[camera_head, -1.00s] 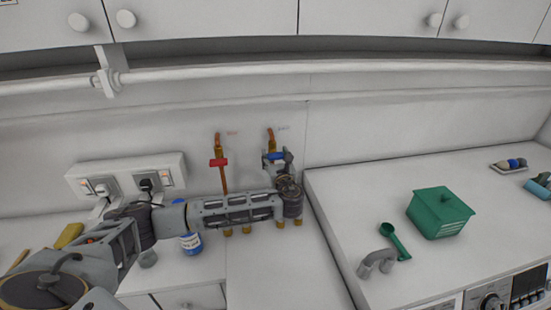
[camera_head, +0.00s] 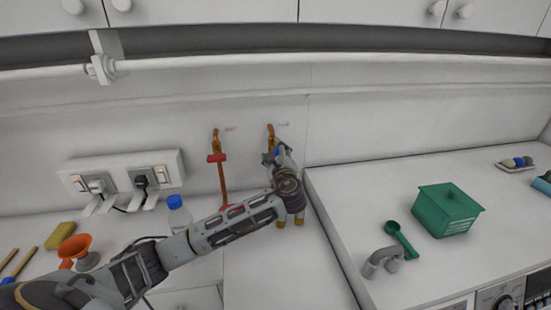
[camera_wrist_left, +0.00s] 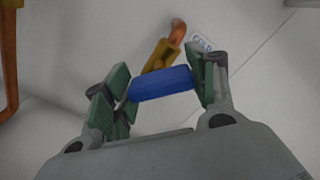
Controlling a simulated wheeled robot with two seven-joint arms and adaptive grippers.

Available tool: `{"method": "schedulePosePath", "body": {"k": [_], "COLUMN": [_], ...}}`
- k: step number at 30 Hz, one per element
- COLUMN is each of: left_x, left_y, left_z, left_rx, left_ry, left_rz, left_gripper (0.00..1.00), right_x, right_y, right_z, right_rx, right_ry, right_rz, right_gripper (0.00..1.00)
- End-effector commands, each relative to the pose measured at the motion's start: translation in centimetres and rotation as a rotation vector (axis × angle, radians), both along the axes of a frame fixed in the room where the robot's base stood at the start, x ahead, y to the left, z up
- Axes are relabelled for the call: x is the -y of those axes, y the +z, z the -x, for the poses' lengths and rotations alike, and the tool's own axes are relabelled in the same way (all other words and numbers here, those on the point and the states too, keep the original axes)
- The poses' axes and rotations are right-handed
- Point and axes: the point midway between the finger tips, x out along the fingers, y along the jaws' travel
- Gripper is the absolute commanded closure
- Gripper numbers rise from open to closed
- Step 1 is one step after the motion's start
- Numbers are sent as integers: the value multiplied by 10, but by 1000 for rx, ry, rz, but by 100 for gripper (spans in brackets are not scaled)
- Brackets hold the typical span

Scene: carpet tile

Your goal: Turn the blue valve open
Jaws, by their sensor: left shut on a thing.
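The blue valve handle (camera_wrist_left: 162,83) sits between the two green-padded fingers of my left gripper (camera_wrist_left: 160,88), which is shut on it. In the left wrist view the handle lies nearly crosswise, a little tilted, below its brass and copper pipe (camera_wrist_left: 165,50) with a "COLD" label (camera_wrist_left: 202,44) beside it. In the head view my left gripper (camera_head: 277,154) is at the wall and hides most of the blue handle. The red valve (camera_head: 217,158) is on the copper pipe to the left. My right gripper is in neither view.
A socket panel (camera_head: 122,175) with plugs is on the wall at left. A green box (camera_head: 446,210) and scoop (camera_head: 401,239) are on the right worktop.

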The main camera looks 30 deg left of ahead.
Motion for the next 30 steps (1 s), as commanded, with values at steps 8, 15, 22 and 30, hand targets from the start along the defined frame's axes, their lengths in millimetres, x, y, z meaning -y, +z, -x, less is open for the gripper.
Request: {"method": "schedulePosePath", "body": {"k": [8, 15, 22, 30], "left_x": [0, 0, 0, 0], "left_y": [-5, -5, -5, -4], "left_z": [0, 0, 0, 0], "left_rx": [158, 287, 380, 431], "left_ry": [1, 1, 2, 3], "left_rz": [214, 384, 507, 577], "left_gripper": [67, 67, 67, 67], "right_x": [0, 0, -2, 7], "right_y": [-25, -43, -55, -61], "right_z": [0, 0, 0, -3], "right_rx": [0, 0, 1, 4], "right_ry": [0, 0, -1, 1], "right_rz": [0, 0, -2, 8], "right_gripper": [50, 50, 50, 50]}}
